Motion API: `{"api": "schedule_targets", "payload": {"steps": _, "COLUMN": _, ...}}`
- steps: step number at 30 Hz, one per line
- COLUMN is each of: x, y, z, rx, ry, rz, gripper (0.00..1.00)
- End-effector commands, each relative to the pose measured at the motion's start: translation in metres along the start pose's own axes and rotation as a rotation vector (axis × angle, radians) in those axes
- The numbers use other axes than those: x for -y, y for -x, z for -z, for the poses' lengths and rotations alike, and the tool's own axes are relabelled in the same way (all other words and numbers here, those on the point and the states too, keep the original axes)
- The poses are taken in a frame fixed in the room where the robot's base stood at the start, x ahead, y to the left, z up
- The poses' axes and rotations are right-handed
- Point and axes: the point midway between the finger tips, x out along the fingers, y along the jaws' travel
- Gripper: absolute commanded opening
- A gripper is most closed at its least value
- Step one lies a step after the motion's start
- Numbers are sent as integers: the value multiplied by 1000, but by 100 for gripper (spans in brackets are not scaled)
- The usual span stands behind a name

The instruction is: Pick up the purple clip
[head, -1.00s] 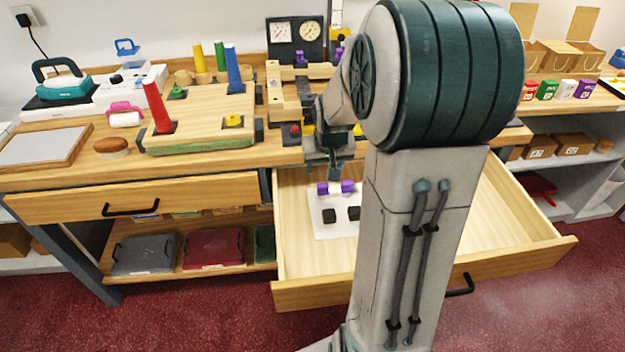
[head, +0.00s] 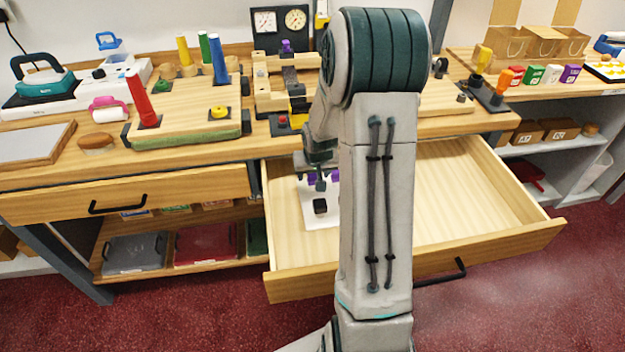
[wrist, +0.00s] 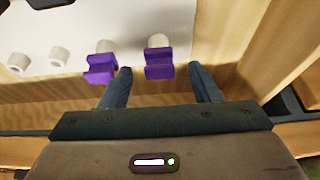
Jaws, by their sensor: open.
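Two purple clips sit on a white board (head: 318,221) in the open drawer. In the wrist view, one purple clip (wrist: 159,64) lies between the fingertips of my gripper (wrist: 160,76), with a gap on both sides. The other purple clip (wrist: 100,68) is just left of the left finger, outside the jaws. My gripper is open and holds nothing. In the head view, my gripper (head: 320,182) is low over the board and partly covers the purple clips (head: 311,178). My arm hides much of the board's right side.
A black clip (head: 320,206) sits on the board in front of the purple ones. White pegs (wrist: 58,56) stand on the board. The wooden drawer (head: 475,195) is bare to the right; its wall is close to the clips. The counter edge is above and behind.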

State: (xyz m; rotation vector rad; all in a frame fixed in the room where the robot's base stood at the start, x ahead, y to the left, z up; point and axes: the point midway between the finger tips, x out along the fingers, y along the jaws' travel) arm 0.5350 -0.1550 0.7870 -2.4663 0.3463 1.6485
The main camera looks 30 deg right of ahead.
Motion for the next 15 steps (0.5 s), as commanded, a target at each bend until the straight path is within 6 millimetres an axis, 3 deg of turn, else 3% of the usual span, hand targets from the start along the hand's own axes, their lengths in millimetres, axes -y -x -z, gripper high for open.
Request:
{"api": "schedule_targets", "payload": {"steps": 6, "x": -1, "y": -24, "z": -2, "rx": 1, "ry": 0, "rz": 0, "gripper": 56}}
{"api": "schedule_targets", "payload": {"steps": 14, "x": -1, "y": -26, "z": -1, "rx": -1, "ry": -1, "rz": -1, "gripper": 56}}
{"api": "schedule_targets", "payload": {"steps": 15, "x": -1, "y": -26, "z": -1, "rx": -1, "ry": -1, "rz": -1, "gripper": 51}}
